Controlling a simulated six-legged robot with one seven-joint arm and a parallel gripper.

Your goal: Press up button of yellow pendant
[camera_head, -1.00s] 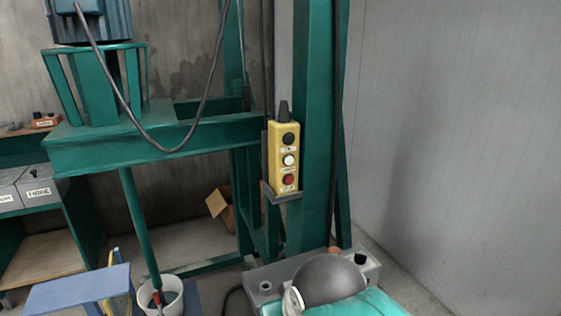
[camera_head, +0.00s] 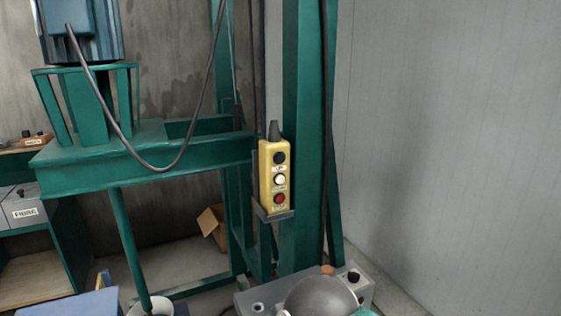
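The yellow pendant (camera_head: 266,180) hangs upright in a dark holder on the green steel frame, near the middle of the camera_head view. It carries a black button (camera_head: 280,158) at the top, a white button (camera_head: 280,180) in the middle and a red button (camera_head: 280,198) at the bottom. Small labels sit by the buttons; the top one appears to read "UP", though it is tiny. My gripper is not in view, so nothing of mine is seen touching the pendant.
A green frame (camera_head: 305,120) stands behind the pendant, with a blue motor (camera_head: 85,35) at upper left and a hanging cable (camera_head: 200,110). A grey box (camera_head: 250,298) and a dark dome (camera_head: 320,297) are at the bottom. A pale wall (camera_head: 450,150) closes the right side.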

